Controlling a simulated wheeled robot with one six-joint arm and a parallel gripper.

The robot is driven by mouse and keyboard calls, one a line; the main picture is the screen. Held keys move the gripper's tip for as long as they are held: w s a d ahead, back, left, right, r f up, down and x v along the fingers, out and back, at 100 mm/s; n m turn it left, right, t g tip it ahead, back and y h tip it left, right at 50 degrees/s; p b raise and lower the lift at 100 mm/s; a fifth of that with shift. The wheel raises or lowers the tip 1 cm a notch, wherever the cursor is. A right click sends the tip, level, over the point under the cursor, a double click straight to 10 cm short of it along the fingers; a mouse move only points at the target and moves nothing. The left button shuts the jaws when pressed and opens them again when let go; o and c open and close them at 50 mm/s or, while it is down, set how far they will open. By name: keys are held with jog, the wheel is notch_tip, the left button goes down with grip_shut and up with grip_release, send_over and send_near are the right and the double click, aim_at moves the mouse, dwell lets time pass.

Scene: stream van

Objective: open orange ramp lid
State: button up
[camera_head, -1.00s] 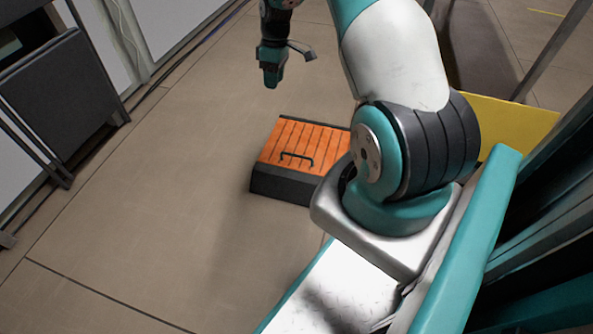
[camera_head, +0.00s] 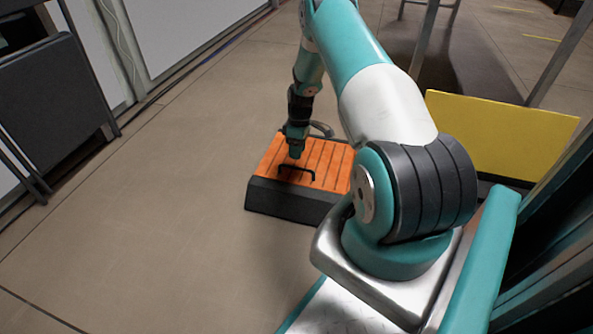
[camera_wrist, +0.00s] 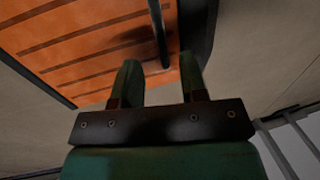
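The orange ramp lid (camera_head: 325,160) lies flat and closed on a dark box-like base (camera_head: 290,200) on the floor. It has dark grooves and a black bar handle (camera_head: 314,174) near its front edge. My gripper (camera_head: 296,153) points down just above the handle. In the wrist view, my gripper (camera_wrist: 160,62) is open, its two green fingers apart. The handle (camera_wrist: 158,30) shows in line with the gap between them, with the orange lid (camera_wrist: 90,45) beyond. I cannot tell whether the fingers touch the handle.
A yellow panel (camera_head: 500,135) stands right of the ramp, behind my arm. A dark folded panel (camera_head: 50,95) stands at the left by the wall. The floor (camera_head: 160,210) left and in front of the ramp is clear.

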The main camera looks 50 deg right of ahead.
jog(key=f, duration=0.1)
jog(key=f+b, duration=0.1)
jog(key=f, duration=0.1)
jog(key=a+f+b, duration=0.1)
jog(key=f, duration=0.1)
jog(key=shift+s+f, duration=0.2)
jog(key=shift+r, duration=0.1)
grip_shut()
